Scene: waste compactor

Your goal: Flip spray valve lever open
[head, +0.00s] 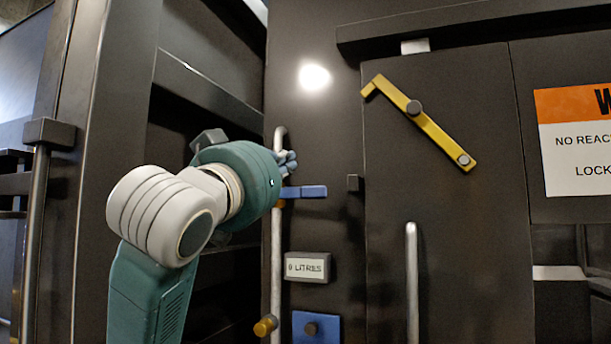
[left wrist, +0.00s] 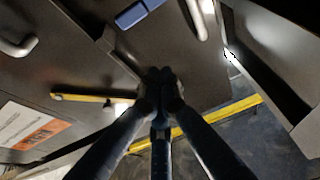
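The blue valve lever (head: 303,192) sticks out level to the right from the upright pale pipe (head: 277,230) on the dark panel. In the left wrist view the blue lever (left wrist: 138,13) is at the top edge, with the pipe (left wrist: 197,20) to its right. My left gripper (head: 288,161) is just above the lever near the top of the pipe. In the left wrist view its fingertips (left wrist: 160,80) are together with nothing seen between them, and a gap shows between them and the lever. The lever's pivot is partly unclear. My right gripper is not in view.
A yellow latch bar (head: 430,125) slants across the door, above a silver handle (head: 411,280). A label plate (head: 307,267) and a blue square plate (head: 315,328) sit below the lever. A warning sign (head: 575,140) is at right. The panel right of the lever is mostly clear.

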